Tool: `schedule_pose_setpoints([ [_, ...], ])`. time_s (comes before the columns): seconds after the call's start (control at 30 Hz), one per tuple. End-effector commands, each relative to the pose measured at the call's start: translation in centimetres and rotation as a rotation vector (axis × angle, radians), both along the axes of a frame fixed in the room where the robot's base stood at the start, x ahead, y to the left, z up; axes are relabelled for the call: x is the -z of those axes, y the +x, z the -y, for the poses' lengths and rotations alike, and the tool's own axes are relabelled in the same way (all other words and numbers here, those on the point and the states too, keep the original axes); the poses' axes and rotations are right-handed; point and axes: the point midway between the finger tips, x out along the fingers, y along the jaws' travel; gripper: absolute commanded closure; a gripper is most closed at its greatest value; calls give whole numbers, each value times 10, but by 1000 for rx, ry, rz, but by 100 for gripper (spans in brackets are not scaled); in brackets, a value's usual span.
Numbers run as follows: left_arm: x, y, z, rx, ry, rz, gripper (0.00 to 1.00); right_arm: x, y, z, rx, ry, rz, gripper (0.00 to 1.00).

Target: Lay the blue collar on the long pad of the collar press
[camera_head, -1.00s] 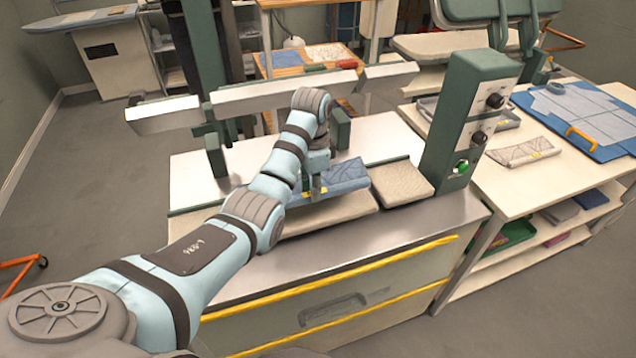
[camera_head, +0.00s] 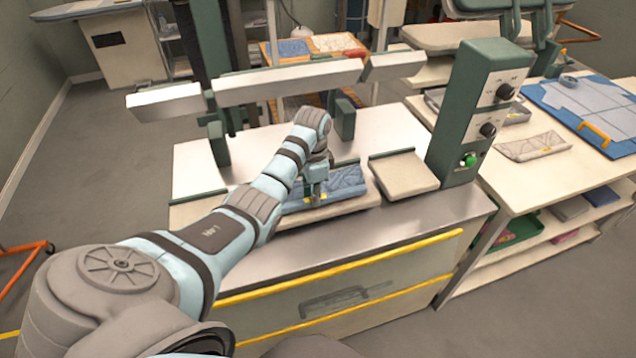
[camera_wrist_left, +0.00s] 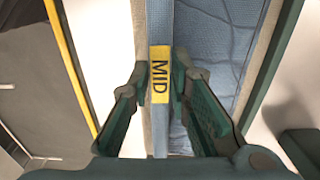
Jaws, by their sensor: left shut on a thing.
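The blue collar (camera_head: 345,183) lies over the long pad (camera_head: 332,208) of the collar press, running lengthwise along it. Its right part shows beyond my wrist; its middle is partly covered by my arm. My left gripper (camera_head: 317,200) points down over the collar and is shut on its near edge. In the left wrist view my left gripper (camera_wrist_left: 158,85) has a finger on each side of the collar's (camera_wrist_left: 215,50) yellow MID tag (camera_wrist_left: 159,75). Beige pad shows past the collar's far edge. Whether the collar's whole underside touches the pad cannot be told. My right gripper is out of view.
A short beige pad (camera_head: 404,170) sits right of the long one. The press's control box (camera_head: 480,115) stands beyond it. The raised pressing bars (camera_head: 290,80) hang behind my arm. A side table (camera_head: 540,180) with a grey-patterned piece (camera_head: 532,147) is at right.

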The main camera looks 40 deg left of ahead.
Motion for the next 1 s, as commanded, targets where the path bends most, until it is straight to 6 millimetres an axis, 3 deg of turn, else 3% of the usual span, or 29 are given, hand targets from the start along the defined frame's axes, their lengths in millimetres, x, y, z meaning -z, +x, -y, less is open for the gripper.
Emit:
schedule_pose_setpoints([
  [0.97,11,0,0,-1,1,1,100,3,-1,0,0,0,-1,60],
  [1.0,11,0,0,-1,1,1,78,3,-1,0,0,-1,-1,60],
])
